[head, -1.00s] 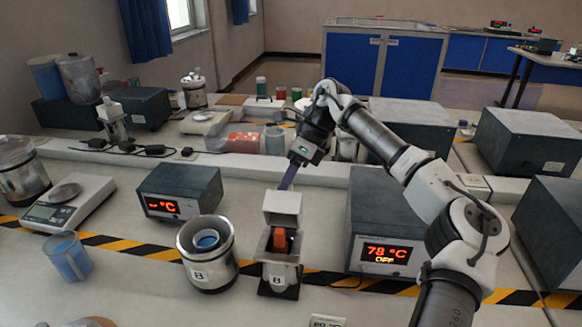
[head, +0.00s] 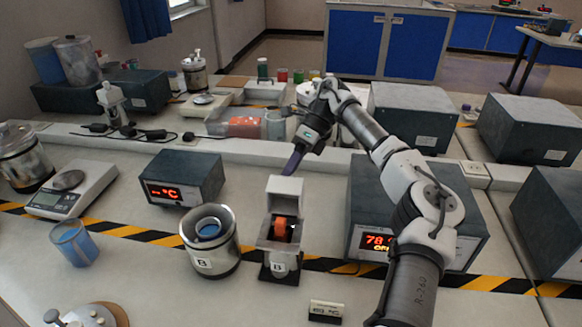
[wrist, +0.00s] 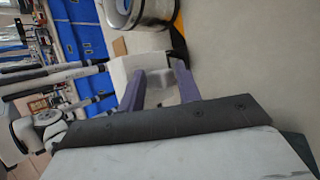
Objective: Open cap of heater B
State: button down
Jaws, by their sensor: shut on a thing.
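The switch box of heater B (head: 280,262) bears a "B" label and stands beside the metal pot marked B (head: 212,262). Its white cap (head: 285,188) is raised upright at the back, and the orange-red switch (head: 281,229) below it is exposed. My gripper (head: 291,170) is at the top of the cap, coming from behind, its purple fingers partly hidden by the cap. In the wrist view my gripper (wrist: 159,88) has its two fingers on either side of the white cap (wrist: 160,96), shut on it.
A heater display reading 78 (head: 375,242) stands right of the switch box, partly behind my arm. Another display unit (head: 182,178) and a scale (head: 72,188) are to the left. A blue beaker (head: 73,243) stands near the front left. A small label block (head: 326,311) lies in front.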

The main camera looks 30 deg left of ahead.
jog(key=c, duration=1.2)
grip_release()
jog(key=f, duration=0.1)
jog(key=s+f, duration=0.1)
jog(key=shift+d+f+h, duration=0.1)
jog(key=shift+f+h, duration=0.2)
jog(key=shift+f, duration=0.1)
jog(key=shift+c, duration=0.2)
jog(key=shift+s+r, duration=0.2)
jog(key=shift+s, duration=0.05)
jog(key=o, duration=0.8)
jog(key=shift+w+f, duration=0.1)
jog(key=shift+w, duration=0.1)
jog(key=shift+o, duration=0.2)
jog(key=shift+w, duration=0.1)
jog(key=shift+w+r, duration=0.15)
jog(key=shift+r, duration=0.05)
jog(key=shift+c, duration=0.3)
jog(key=shift+b+v, duration=0.45)
jog(key=shift+v, duration=0.7)
jog(key=c, duration=0.8)
jog(key=shift+s+r+p+v, duration=0.1)
jog(key=shift+p+v, duration=0.35)
jog(key=shift+v, duration=0.5)
jog(key=shift+s+r+p+v, duration=0.15)
jog(key=shift+p+v, duration=0.3)
jog(key=shift+v, duration=0.5)
jog(key=shift+s+r+p+v, duration=0.1)
jog(key=shift+p+v, duration=0.35)
jog(key=shift+v, duration=0.55)
